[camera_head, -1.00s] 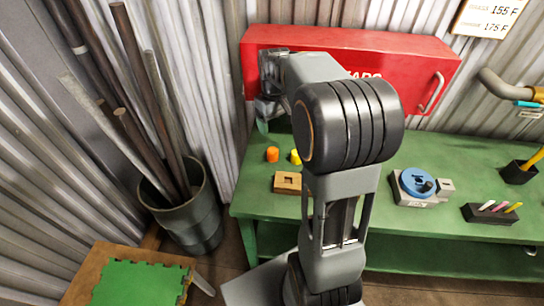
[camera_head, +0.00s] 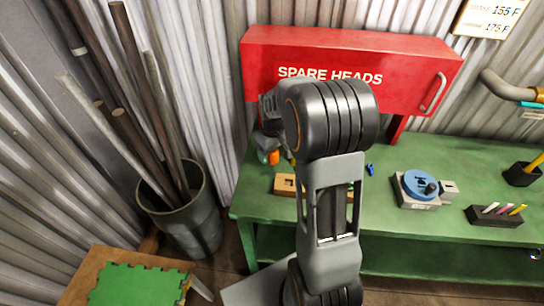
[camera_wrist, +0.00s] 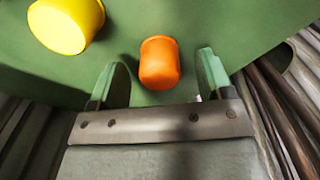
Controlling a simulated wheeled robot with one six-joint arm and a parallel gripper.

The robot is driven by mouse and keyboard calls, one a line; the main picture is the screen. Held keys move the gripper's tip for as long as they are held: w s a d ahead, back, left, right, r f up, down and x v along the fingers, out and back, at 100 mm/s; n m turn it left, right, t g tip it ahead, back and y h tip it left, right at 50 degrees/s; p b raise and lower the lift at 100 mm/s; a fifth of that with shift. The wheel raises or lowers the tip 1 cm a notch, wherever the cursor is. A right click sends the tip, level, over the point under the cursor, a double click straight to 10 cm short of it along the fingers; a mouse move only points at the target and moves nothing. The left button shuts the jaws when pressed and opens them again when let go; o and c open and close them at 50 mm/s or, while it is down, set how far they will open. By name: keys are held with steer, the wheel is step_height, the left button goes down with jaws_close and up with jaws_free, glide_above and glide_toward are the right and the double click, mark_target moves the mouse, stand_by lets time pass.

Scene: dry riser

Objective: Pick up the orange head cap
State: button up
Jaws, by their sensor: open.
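The orange head cap (camera_wrist: 159,63) stands on the green bench top (camera_wrist: 200,20). In the wrist view it lies ahead of and between the two green-tipped fingers of my gripper (camera_wrist: 160,82), which is open and empty. In the head view only part of the orange cap (camera_head: 274,157) shows, beside my gripper (camera_head: 270,148) at the left part of the bench; my arm hides much of that area.
A yellow cap (camera_wrist: 68,22) stands left of the orange one in the wrist view. A red SPARE HEADS cabinet (camera_head: 400,65) hangs above the bench. A wooden block (camera_head: 285,185) lies near the front edge. A bin of pipes (camera_head: 190,222) stands at left.

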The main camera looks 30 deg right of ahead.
steer(key=shift+f, duration=0.2)
steer(key=shift+c, duration=0.3)
steer(key=c, duration=0.9)
steer(key=shift+r, duration=0.1)
